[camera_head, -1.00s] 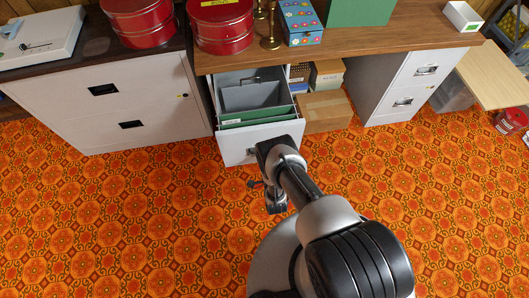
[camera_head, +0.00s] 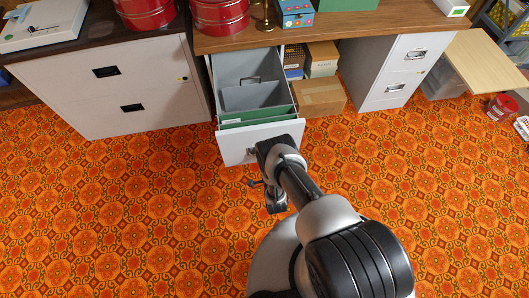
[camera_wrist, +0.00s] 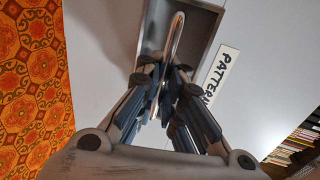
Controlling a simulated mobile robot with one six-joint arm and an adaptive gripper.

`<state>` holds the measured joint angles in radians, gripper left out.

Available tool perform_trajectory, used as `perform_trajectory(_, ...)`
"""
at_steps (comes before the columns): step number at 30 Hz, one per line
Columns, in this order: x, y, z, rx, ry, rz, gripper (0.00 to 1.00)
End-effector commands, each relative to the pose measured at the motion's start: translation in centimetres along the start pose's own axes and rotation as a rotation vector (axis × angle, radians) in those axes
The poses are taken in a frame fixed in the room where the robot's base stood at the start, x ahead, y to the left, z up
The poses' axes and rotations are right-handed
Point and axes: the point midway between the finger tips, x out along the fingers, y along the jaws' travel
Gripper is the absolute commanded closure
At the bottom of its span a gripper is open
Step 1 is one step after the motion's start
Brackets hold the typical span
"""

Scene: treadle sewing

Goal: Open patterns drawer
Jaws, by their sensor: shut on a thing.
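The patterns drawer (camera_head: 232,148) is pulled out from under the wooden desk. Its inside is visible, with green and grey hanging folders (camera_head: 255,105) in it. In the wrist view its grey front (camera_wrist: 100,60) carries a label reading "PATTERN" (camera_wrist: 222,75), partly hidden, beside a recessed pull with a metal handle (camera_wrist: 176,35). My gripper (camera_wrist: 165,75) is shut on that handle, its fingers on either side of the bar. In the head view my gripper is at the drawer front, largely hidden by my wrist.
A wide grey cabinet (camera_head: 130,100) stands left of the drawer. Cardboard boxes (camera_head: 320,97) sit on the floor to its right, then another grey drawer pedestal (camera_head: 385,75). Red tins (camera_head: 220,16) stand on the desk (camera_head: 350,22). The patterned floor in front is clear.

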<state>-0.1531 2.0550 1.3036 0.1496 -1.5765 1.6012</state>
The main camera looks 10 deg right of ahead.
Motion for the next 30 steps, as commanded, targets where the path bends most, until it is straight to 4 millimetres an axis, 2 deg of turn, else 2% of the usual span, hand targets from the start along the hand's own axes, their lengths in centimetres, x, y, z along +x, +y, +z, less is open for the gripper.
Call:
perform_trajectory(11,0.1,-0.3,0.0,0.001,0.001,-0.008,1.00)
perform_trajectory(12,0.1,-0.3,0.0,0.001,0.001,-0.008,0.92)
perform_trajectory(15,0.1,-0.3,0.0,0.000,0.001,-0.007,0.85)
perform_trajectory(23,0.1,-0.1,0.0,0.000,0.000,-0.003,0.85)
perform_trajectory(26,-0.4,0.0,0.0,0.000,0.000,-0.001,0.85)
perform_trajectory(30,-2.3,0.0,0.1,-0.001,-0.001,0.001,0.85)
